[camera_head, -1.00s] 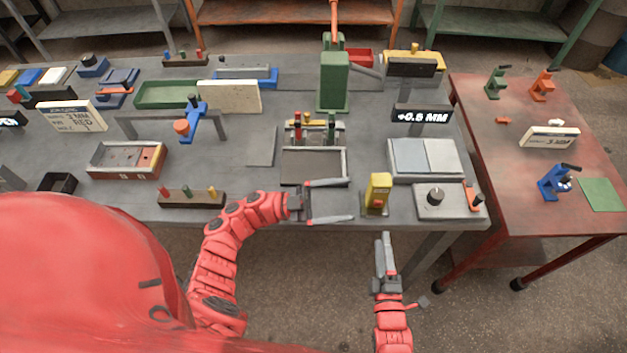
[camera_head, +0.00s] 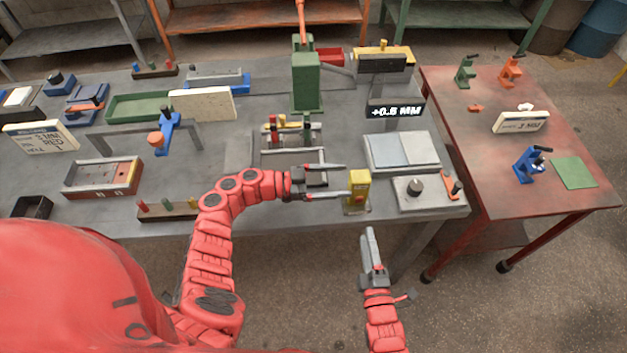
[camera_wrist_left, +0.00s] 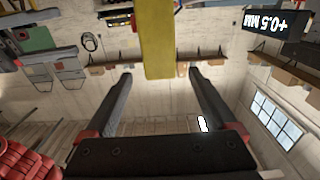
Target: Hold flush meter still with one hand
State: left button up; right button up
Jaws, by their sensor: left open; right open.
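A small upright yellow block with a red-orange spot on its front (camera_head: 357,192), which I take as the flush meter, stands on the bench near its front edge. My left gripper (camera_head: 342,182) is open, its fingers pointing right toward the block, with the tips just left of it. In the left wrist view the yellow block (camera_wrist_left: 157,38) appears ahead between the two open fingers, clear of both; contact does not show. A black sign reading +0.5 MM (camera_head: 396,110) stands behind it. My right gripper (camera_head: 369,241) is open and empty, below the bench's front edge.
A grey two-plate block (camera_head: 402,150) and a grey box with a black knob (camera_head: 416,190) stand right of the yellow block. A metal frame (camera_head: 290,152) and a green press (camera_head: 305,82) are behind my left gripper. A red side table (camera_head: 500,185) is at right.

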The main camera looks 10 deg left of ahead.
aim_at(350, 179)
pick_arm(q)
jog(key=x, duration=0.6)
grip_shut()
dwell(0.4)
dwell(0.4)
